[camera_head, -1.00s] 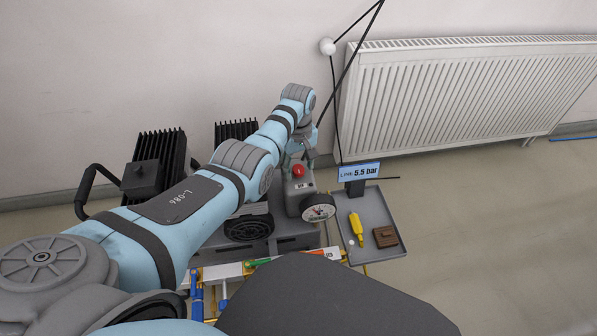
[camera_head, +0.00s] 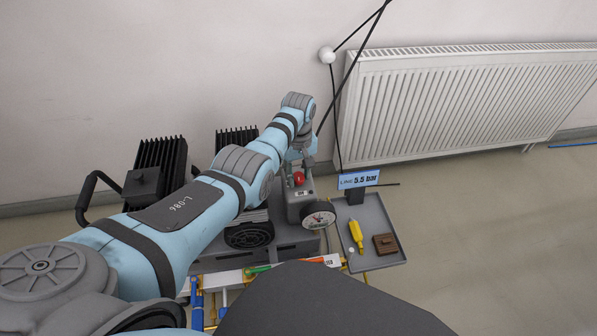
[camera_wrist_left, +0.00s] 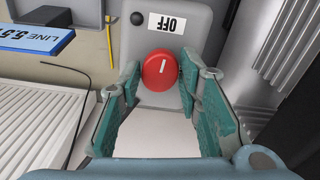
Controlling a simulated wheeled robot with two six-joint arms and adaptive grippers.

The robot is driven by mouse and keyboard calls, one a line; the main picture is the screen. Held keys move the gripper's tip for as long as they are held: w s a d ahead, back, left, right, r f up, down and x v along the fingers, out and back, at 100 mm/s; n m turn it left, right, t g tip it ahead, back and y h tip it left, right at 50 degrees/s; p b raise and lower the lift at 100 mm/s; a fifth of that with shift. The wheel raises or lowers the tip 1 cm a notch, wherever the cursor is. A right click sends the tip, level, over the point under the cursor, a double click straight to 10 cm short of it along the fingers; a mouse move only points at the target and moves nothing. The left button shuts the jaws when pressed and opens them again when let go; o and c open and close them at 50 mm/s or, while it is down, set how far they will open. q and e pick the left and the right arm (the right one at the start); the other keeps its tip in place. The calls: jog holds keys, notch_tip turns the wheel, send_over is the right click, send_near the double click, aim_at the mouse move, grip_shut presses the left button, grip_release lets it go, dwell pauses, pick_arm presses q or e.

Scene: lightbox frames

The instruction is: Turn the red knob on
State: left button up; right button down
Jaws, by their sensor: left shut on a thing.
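The red knob (camera_head: 299,178) sits on a grey box (camera_head: 300,205) with a round gauge (camera_head: 318,215) at its front. In the left wrist view the knob (camera_wrist_left: 161,71) is round, with a white line on its face that runs nearly straight up and down, tilted slightly. A label reading OFF (camera_wrist_left: 167,23), upside down in that view, is beside it. My left gripper (camera_wrist_left: 160,78) is shut on the knob, one teal finger on each side. In the head view the wrist partly hides this. My right gripper is not in view.
A grey tray (camera_head: 381,221) with a yellow bottle (camera_head: 356,236) and a brown block (camera_head: 385,243) lies to the right. Black finned units (camera_head: 162,160) stand left, and a white radiator (camera_head: 450,110) is behind.

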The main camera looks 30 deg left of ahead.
pick_arm(q)
jog(key=shift+r+m, duration=0.1)
jog(key=shift+m, duration=0.5)
jog(key=shift+m+p, duration=0.45)
jog(key=shift+m, duration=1.35)
jog(key=m, duration=0.2)
jog(key=shift+m, duration=0.4)
jog(key=m, duration=0.2)
jog(key=shift+m+p, duration=0.35)
jog(key=shift+m, duration=0.05)
jog(key=m, duration=0.2)
jog(key=shift+m, duration=2.2)
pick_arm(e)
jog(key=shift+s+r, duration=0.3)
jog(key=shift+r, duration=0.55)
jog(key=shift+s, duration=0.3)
